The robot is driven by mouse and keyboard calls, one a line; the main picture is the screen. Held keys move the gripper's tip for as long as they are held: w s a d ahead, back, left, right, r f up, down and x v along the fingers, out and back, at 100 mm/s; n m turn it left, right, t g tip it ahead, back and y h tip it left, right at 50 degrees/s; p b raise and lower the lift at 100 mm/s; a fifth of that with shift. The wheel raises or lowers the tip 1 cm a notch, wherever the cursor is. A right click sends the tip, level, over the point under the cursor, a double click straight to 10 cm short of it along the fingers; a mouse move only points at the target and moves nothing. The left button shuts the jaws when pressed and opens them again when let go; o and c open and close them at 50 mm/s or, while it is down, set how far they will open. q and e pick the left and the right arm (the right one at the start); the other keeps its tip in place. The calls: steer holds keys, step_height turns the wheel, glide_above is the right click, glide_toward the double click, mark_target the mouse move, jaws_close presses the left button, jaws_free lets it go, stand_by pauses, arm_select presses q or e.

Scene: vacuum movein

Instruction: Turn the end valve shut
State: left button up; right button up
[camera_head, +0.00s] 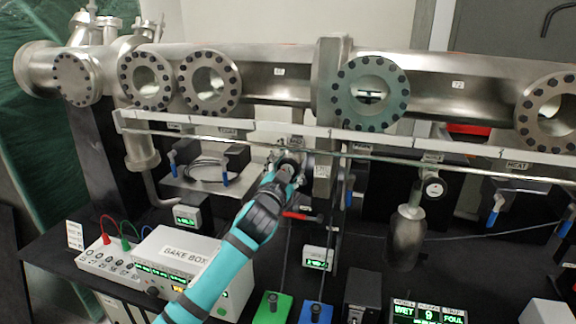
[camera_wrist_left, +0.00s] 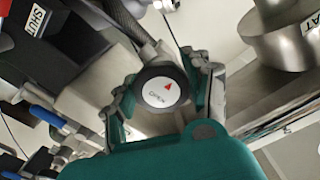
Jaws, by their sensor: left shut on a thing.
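In the left wrist view, the end valve's round black knob (camera_wrist_left: 161,91) has a white face with a red arrow and the word OPEN. My left gripper (camera_wrist_left: 163,95) is shut on this knob, with one finger on each side of it. In the head view, my left gripper (camera_head: 290,166) reaches up to the valve below the middle of the steel chamber. There the gripper and wrist hide most of the knob. My right gripper is in neither view.
The steel chamber (camera_head: 275,88) with bolted flanges runs across the back. The bake box (camera_head: 185,262) stands left of my arm. A hanging steel cylinder (camera_head: 406,238) and several blue-handled small valves are nearby. A SHUT label (camera_wrist_left: 36,20) shows in the left wrist view.

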arm_select(q)
steer(key=m+p, duration=0.1)
steer(key=m, duration=0.3)
steer(key=shift+a+r+m+p, duration=0.1)
steer(key=shift+r+m+p, duration=0.1)
steer(key=shift+m+p, duration=0.15)
steer(key=m+p, duration=0.2)
steer(key=m, duration=0.3)
steer(key=shift+r, duration=0.1)
steer(key=m+p, duration=0.3)
steer(key=m, duration=0.2)
steer(key=shift+m, duration=0.35)
steer(key=shift+m+p, duration=0.75)
steer(key=shift+m, duration=1.15)
steer(key=o, duration=1.2)
steer(key=v, duration=1.2)
